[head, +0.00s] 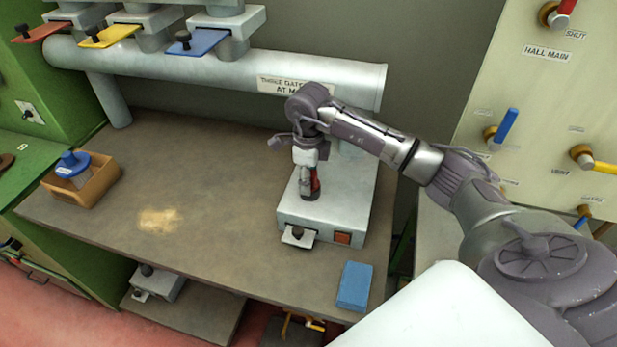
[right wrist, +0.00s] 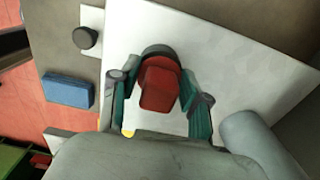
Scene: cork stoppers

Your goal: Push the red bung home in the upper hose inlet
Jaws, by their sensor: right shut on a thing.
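The red bung (head: 316,181) is between the fingers of my right gripper (head: 310,178), above the top of a pale grey box (head: 340,205). In the right wrist view the bung (right wrist: 160,84) fills the space between the two teal-padded fingers of the gripper (right wrist: 158,80). A dark round collar (right wrist: 159,50) shows at the bung's far end. In the head view it is a dark ring (head: 310,195) on the box top, which looks like the hose inlet. The fingers hide part of it, and I cannot tell how deep the bung sits. My left gripper is out of view.
A blue block (head: 354,286) lies at the bench's front right. A wooden box (head: 82,182) with a blue-topped item stands at the left. A pipe (head: 230,66) with coloured gates runs along the back. The bench's middle is clear apart from a dusty patch (head: 159,220).

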